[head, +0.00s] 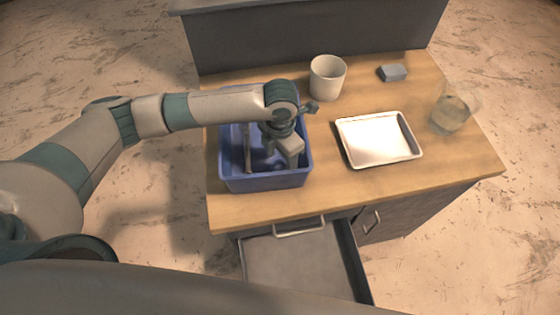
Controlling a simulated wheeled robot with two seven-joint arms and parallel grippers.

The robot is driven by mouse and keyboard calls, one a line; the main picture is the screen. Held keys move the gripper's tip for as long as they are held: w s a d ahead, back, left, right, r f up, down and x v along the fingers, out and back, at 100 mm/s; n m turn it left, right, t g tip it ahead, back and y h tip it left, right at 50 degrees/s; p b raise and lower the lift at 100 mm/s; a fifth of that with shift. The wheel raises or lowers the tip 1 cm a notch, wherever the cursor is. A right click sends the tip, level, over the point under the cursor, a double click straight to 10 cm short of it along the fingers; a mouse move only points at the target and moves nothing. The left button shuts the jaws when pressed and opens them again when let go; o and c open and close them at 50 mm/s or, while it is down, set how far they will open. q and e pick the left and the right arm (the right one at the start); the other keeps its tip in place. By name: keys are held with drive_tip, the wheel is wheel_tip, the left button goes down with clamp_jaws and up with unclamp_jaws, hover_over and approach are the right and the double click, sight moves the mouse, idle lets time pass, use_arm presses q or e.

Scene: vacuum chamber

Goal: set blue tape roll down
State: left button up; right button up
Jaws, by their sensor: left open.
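My left gripper (288,152) reaches in from the left and points down into a blue bin (264,182) on the wooden table. It is open, with its fingers inside the bin's outline. I cannot make out the blue tape roll clearly; the gripper and wrist cover part of the bin's inside, and blue on blue is hard to tell apart there. A long thin brownish-grey item (247,148) stands or leans in the left part of the bin. My right gripper is not in view.
On the wooden table (330,188) are a white cup (327,78), a white shallow tray (378,139), a grey block (393,72) and a clear glass (452,110). A drawer (300,262) stands open at the front. Bare tabletop lies before the tray.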

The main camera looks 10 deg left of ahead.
use_arm(q)
wheel_tip(320, 180, up, 11)
drive_tip(key=b, duration=0.3)
drive_tip(key=shift+b, duration=0.4)
drive_tip(key=shift+s+f, duration=0.1)
